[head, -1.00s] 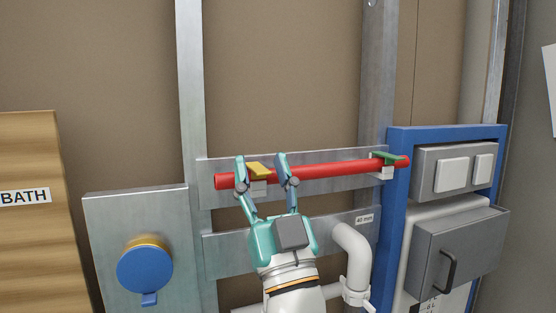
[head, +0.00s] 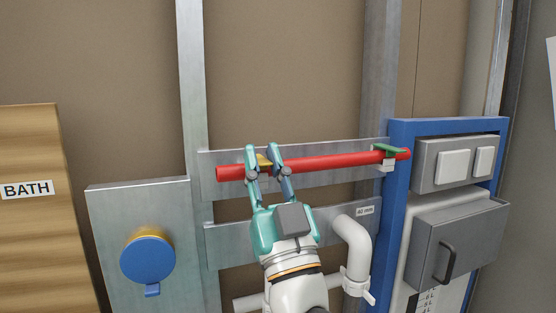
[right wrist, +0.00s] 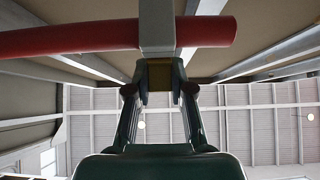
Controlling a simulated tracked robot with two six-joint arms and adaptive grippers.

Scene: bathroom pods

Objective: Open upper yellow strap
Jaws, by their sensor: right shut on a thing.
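The yellow strap (head: 264,161) sits over the left part of the red pipe (head: 330,163), on an upper metal rail. My right gripper (head: 262,150) is shut on the yellow strap, one finger on each side of it, reaching up from below. Whether the strap's latch has moved is hard to tell. My left gripper is not in view.
A green strap (head: 388,149) sits at the pipe's right end, beside a blue-framed unit (head: 398,180). A white elbow pipe (head: 355,245) is below right. A blue round valve (head: 147,260) on a metal plate is at lower left.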

